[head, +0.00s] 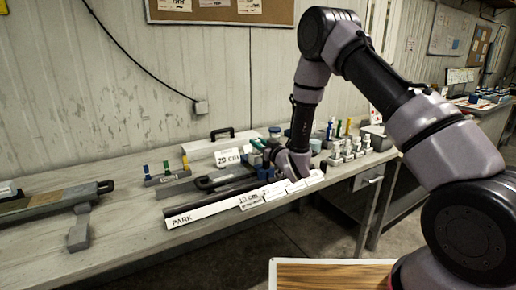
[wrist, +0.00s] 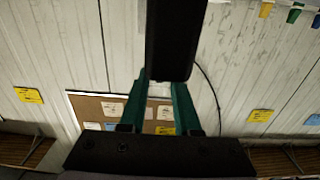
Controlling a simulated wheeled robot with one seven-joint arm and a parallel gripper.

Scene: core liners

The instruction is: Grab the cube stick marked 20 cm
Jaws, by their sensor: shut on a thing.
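My gripper (head: 264,150) is low over the back part of the bench, pointing toward the wall, with its teal fingers showing. In the wrist view my gripper (wrist: 160,95) is shut on a dark, straight-sided bar (wrist: 175,40) that runs out past the fingertips to the top edge. No marking on this bar can be read. A white card reading 20 cm (head: 228,157) stands just left of the gripper. A card reading 10 cm (head: 249,198) is at the front edge. Whether the held bar is the 20 cm cube stick cannot be told.
A long white strip marked PARK (head: 190,217) lies along the front edge. A dark tool with a handle (head: 218,180) lies behind it. Small white holders (head: 346,148) crowd the right. A corkboard (wrist: 88,106) hangs on the wall.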

